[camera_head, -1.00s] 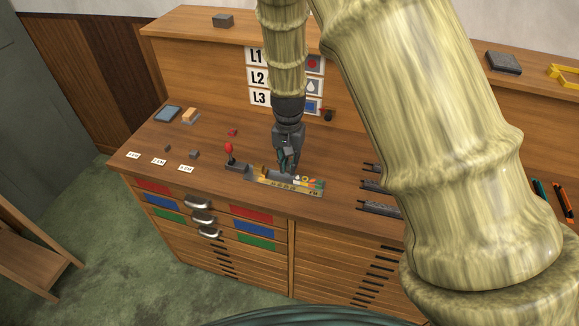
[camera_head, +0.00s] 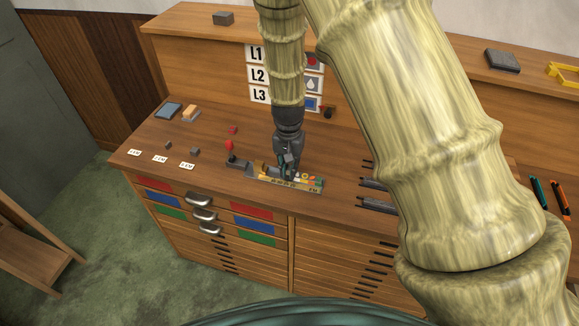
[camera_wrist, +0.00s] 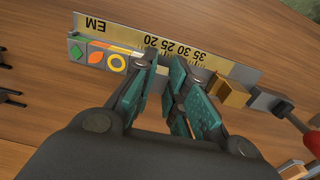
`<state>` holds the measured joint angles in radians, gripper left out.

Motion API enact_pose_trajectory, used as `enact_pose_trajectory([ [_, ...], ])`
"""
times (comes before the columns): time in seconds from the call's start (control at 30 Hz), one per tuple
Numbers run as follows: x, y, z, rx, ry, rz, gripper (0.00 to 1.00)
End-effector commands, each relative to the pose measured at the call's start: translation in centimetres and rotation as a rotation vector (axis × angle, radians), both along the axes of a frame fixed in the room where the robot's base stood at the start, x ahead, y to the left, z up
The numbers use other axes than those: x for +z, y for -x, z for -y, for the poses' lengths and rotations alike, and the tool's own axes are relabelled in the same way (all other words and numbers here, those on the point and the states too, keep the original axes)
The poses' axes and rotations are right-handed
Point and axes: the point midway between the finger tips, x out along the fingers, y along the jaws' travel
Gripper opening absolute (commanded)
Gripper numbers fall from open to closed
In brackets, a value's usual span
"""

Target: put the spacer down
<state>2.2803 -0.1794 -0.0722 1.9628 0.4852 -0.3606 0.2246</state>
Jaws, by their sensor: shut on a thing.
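My gripper (camera_head: 289,174) points down over the composing stick on the cabinet top. The stick, with a brass scale strip (camera_wrist: 120,35), also shows in the head view (camera_head: 309,189). In the wrist view my gripper (camera_wrist: 170,62) has its teal-padded fingers close together at the stick's row of type. The spacer between the fingertips is mostly hidden, and I cannot tell whether it touches the stick's floor. Beside the fingers stand sorts with a yellow ring (camera_wrist: 117,62), an orange leaf (camera_wrist: 96,57) and a green diamond (camera_wrist: 77,51). A brass block (camera_wrist: 231,93) sits on the other side.
A red-knobbed lever (camera_head: 229,147) stands left of the stick. Small grey blocks (camera_head: 195,151) and white labels (camera_head: 160,159) lie further left. Dark racks (camera_head: 376,205) lie to the right. A sign board (camera_head: 258,75) stands behind.

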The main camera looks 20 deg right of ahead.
Motion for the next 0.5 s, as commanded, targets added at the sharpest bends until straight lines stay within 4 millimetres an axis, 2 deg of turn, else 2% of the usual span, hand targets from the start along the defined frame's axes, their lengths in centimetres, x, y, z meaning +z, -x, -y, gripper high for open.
enact_pose_trajectory([
  [0.17, -0.56, 0.22, -0.06, 0.001, -0.001, -0.004, 0.0],
  [0.2, -0.6, 0.25, -0.06, 0.001, 0.0, -0.006, 0.16],
  [0.3, -0.68, 0.31, -0.06, 0.001, -0.001, -0.007, 0.35],
  [0.5, -0.73, 0.39, -0.05, 0.0, -0.001, -0.009, 0.36],
])
